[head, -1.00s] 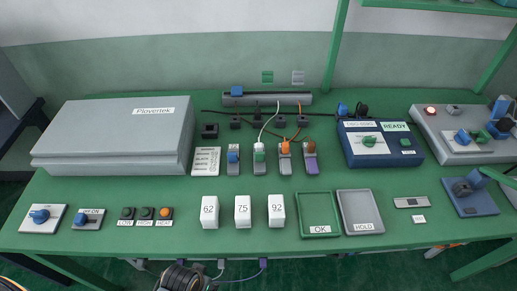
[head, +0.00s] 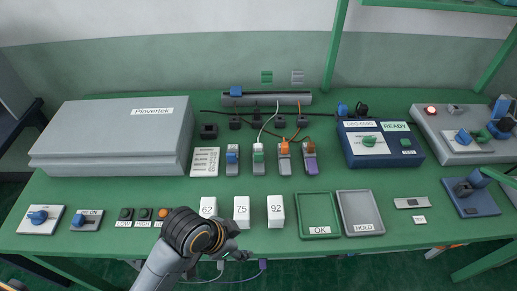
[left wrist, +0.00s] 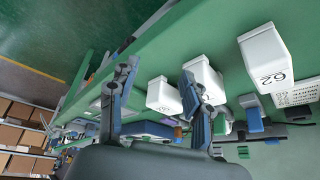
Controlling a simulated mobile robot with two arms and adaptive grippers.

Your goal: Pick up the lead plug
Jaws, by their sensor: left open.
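I cannot tell which plug the task means. The plugs cannot be made out there. My right gripper is not in view.
A white box marked 92 (head: 276,212) stands beside the other two. A green OK tray (head: 303,232) and a grey HOLD tray (head: 363,228) lie to the right. Several switches and buttons (head: 126,214) line the front left. Coloured connectors (head: 258,157) stand further back.

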